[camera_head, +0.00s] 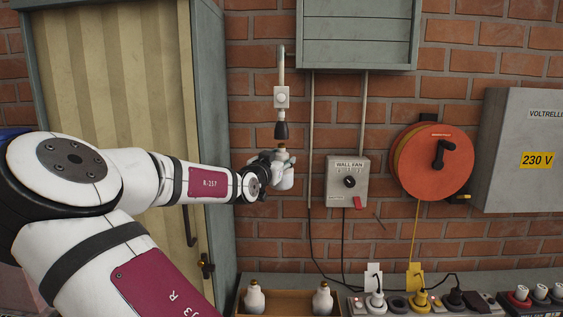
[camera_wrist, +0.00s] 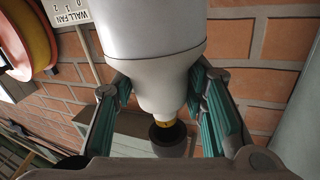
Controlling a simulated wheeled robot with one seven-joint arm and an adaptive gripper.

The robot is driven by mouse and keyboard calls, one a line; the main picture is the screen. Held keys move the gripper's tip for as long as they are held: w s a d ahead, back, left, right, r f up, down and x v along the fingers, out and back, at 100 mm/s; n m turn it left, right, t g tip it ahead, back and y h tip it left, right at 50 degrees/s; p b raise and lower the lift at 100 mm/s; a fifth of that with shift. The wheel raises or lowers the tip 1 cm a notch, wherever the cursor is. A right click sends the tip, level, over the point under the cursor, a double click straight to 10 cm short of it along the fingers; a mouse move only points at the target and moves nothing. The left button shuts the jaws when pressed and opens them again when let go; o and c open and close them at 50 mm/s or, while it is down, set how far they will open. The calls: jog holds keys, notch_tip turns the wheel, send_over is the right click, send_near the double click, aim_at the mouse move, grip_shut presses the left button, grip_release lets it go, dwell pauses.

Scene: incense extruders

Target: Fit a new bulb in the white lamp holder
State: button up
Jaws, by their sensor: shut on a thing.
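The lamp holder (camera_head: 282,98) is a white wall fitting with a dark socket (camera_head: 282,130) hanging below it, its mouth facing down. My gripper (camera_head: 276,161) is just under the socket, shut on a white bulb (camera_head: 284,178) with its brass cap up. In the wrist view, the green-padded fingers of my gripper (camera_wrist: 160,88) press on both sides of the bulb's neck (camera_wrist: 150,70). The brass cap points at the dark round mouth of the socket (camera_wrist: 168,136). The head view shows a small gap between cap and socket; the wrist view partly hides it.
Two white bulbs (camera_head: 254,299) (camera_head: 322,299) stand in a wooden box (camera_head: 288,311) on the bench. A wall fan switch box (camera_head: 348,176), an orange cable reel (camera_head: 431,160) and a grey cabinet (camera_head: 527,150) are to the right. A grey-green door frame (camera_head: 214,130) is close on the left.

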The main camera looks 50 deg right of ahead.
aim_at(281, 149)
jog(key=shift+r, duration=1.25)
dwell(0.9)
jog(key=shift+s+d+r+n+t+y+p, duration=0.1)
jog(key=shift+n+t+y+p, duration=0.8)
jog(key=shift+p, duration=1.3)
jog(key=shift+r+n+t+p, duration=0.1)
jog(key=shift+n+t+p, duration=0.3)
jog(key=shift+t+p, duration=0.65)
dwell(0.5)
jog(key=shift+r+n+t+y+p, duration=0.1)
jog(key=shift+n+t+y+p, duration=0.2)
jog(key=shift+t+p, duration=0.15)
dwell(0.7)
jog(key=o, duration=1.3)
jog(key=shift+y, duration=0.3)
jog(key=shift+f, duration=0.2)
